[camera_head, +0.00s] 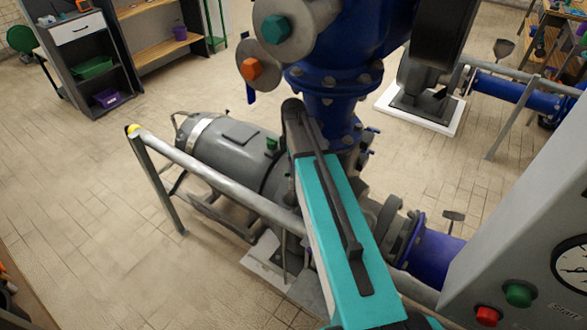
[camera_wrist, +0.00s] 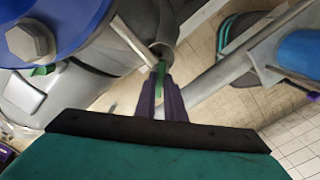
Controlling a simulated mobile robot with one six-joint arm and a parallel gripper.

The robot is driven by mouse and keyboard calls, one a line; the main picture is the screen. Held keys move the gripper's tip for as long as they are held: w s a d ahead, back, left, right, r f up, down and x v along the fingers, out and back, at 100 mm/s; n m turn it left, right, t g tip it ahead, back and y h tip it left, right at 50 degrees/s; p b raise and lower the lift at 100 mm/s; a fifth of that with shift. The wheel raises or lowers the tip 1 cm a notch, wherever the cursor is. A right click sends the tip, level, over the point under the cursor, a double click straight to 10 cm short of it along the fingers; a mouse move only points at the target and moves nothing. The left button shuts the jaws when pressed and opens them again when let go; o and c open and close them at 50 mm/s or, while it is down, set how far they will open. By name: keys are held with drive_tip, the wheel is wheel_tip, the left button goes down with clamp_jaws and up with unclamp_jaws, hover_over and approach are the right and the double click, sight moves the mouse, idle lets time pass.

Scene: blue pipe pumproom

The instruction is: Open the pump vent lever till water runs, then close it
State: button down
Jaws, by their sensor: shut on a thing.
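In the wrist view my gripper (camera_wrist: 160,85) is shut on a narrow green lever (camera_wrist: 160,73), which I take for the vent lever. The lever stands up between the two dark fingertips, just below a dark round metal fitting. A thin pale rod (camera_wrist: 132,40) slants down beside the fingertips. No running water shows. In the head view my teal arm covers the gripper and lever. The grey pump motor (camera_head: 225,150) lies to the left of my arm, with a small green part (camera_head: 272,143) on top.
Blue pipework (camera_head: 340,80) with bolted flanges rises close behind my arm. A metal guard rail (camera_head: 215,178) runs along the left. A grey panel (camera_head: 520,240) with red (camera_head: 488,316) and green (camera_head: 518,294) buttons stands at the right. The tiled floor at left is clear.

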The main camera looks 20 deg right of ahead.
drive_tip(key=shift+w+r, duration=0.1)
drive_tip(key=c, duration=1.8)
unclamp_jaws()
drive_tip(key=shift+c, duration=0.2)
drive_tip(key=shift+r+b, duration=0.8)
drive_tip(key=shift+r, duration=0.7)
drive_tip(key=shift+s+a+r, duration=0.2)
drive_tip(key=shift+s, duration=0.5)
drive_tip(key=s+a+b, duration=0.2)
drive_tip(key=s+b, duration=0.5)
drive_tip(key=s, duration=0.4)
drive_tip(key=shift+s+a+r, duration=0.15)
drive_tip(key=shift+s+r, duration=0.2)
drive_tip(key=shift+r, duration=0.1)
